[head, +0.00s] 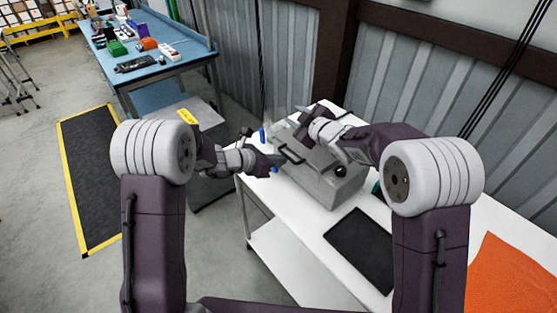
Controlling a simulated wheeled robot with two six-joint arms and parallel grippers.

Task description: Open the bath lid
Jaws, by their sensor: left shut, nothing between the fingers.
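The bath is a grey metal box (335,187) on the white table, with a dark knob (340,171) on its near side. Its grey lid (312,160) carries a black bar handle (291,152) on the left. Whether the lid lies fully flat is hard to tell, since my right arm covers part of it. My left gripper (277,160) is shut and empty at the left side of the bath, close to the handle; contact cannot be made out. My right gripper (301,109) is above the far side of the bath; its fingers are too small to read.
The white table (299,213) holds a black mat (361,249) in front of the bath and an orange cloth (510,280) at the right. Small blue-capped items (262,135) stand by the bath's left side. A corrugated wall (410,90) rises behind.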

